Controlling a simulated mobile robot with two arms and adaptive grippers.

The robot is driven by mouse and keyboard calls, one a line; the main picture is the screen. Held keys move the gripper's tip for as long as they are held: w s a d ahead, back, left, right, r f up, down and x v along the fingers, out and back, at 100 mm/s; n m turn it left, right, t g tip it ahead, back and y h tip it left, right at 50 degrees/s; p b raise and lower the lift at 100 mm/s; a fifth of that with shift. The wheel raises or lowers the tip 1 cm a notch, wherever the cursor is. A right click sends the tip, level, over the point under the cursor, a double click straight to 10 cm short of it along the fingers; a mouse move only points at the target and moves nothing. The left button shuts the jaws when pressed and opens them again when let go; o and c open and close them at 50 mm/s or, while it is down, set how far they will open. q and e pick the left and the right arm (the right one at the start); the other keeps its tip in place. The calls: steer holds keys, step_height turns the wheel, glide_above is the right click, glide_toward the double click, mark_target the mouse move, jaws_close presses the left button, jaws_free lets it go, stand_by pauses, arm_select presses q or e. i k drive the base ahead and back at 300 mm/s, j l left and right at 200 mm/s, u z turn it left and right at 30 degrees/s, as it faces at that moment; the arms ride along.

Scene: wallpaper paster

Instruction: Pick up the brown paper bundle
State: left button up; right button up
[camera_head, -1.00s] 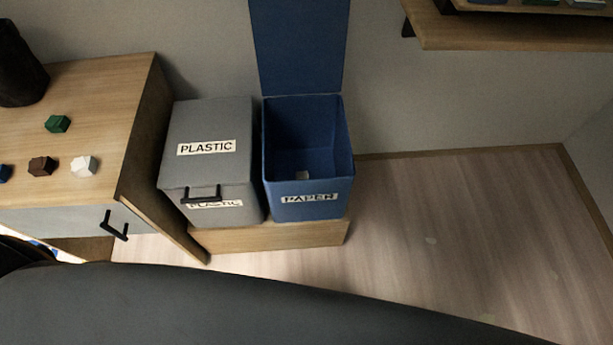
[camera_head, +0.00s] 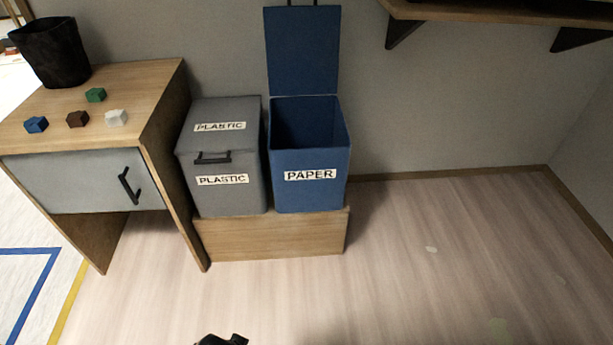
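The brown paper bundle (camera_head: 77,119) is a small dark brown crumpled lump on the wooden top of the desk (camera_head: 135,80) at the left. It lies between a blue bundle (camera_head: 36,124) and a white bundle (camera_head: 116,117), with a green bundle (camera_head: 95,95) just behind. Nothing holds it. A small dark piece, seemingly the tip of my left gripper (camera_head: 222,340), shows at the bottom edge, well apart from the desk. Most of it is cut off, so its opening cannot be seen. My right gripper is not in view.
A black basket (camera_head: 50,55) stands at the desk's back left. A shut grey PLASTIC bin (camera_head: 228,155) and an open blue PAPER bin (camera_head: 311,192) stand on a wooden plinth (camera_head: 270,238) right of the desk. A shelf (camera_head: 500,12) juts out at upper right.

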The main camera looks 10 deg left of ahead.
mark_target(79, 119)
steer(key=u, duration=1.65)
